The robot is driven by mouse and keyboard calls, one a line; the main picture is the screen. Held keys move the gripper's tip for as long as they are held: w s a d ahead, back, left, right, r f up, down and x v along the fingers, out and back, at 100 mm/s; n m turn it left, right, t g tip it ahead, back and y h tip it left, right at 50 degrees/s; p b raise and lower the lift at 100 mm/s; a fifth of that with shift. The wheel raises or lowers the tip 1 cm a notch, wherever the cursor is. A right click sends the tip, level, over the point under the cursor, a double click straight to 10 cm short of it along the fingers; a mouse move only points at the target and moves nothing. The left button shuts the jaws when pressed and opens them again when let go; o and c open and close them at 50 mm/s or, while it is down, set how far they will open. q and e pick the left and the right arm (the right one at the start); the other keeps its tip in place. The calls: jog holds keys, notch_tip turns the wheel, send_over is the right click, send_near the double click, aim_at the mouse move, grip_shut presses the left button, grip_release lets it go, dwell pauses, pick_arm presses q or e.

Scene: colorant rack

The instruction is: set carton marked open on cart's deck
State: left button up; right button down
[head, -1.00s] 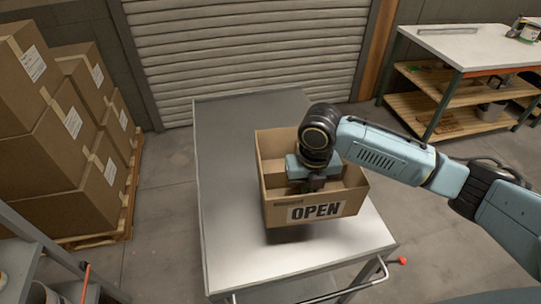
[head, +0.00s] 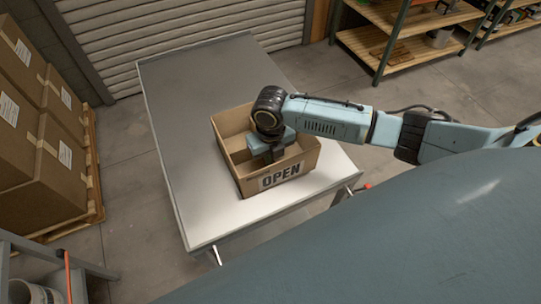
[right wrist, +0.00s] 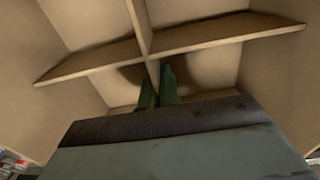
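The open-topped brown carton (head: 228,165) has the word OPEN on its front label, and dividers cross its inside. It is upright over the front right part of the cart's grey metal deck (head: 185,95) and appears to rest on it; no clear gap shows below. My right gripper (head: 268,156) reaches down into the carton from above. In the right wrist view, its two narrow fingers (right wrist: 158,88) sit close together, one on each side of a divider (right wrist: 152,68) near where the dividers cross. The fingertips are partly hidden. My left gripper is not in view.
Stacked brown boxes (head: 45,150) stand on a pallet at the left. A shelf unit (head: 400,45) is at the back right, and a roller shutter (head: 170,30) is behind the cart. The deck is bare behind and left of the carton.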

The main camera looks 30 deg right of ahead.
jog(key=c, duration=2.1)
grip_release()
jog(key=shift+f, duration=0.15)
jog(key=o, duration=0.5)
jog(key=shift+c, duration=0.2)
notch_tip(320, 180, up, 12)
jog(key=shift+r+p, duration=0.2)
jog(key=shift+p, duration=0.2)
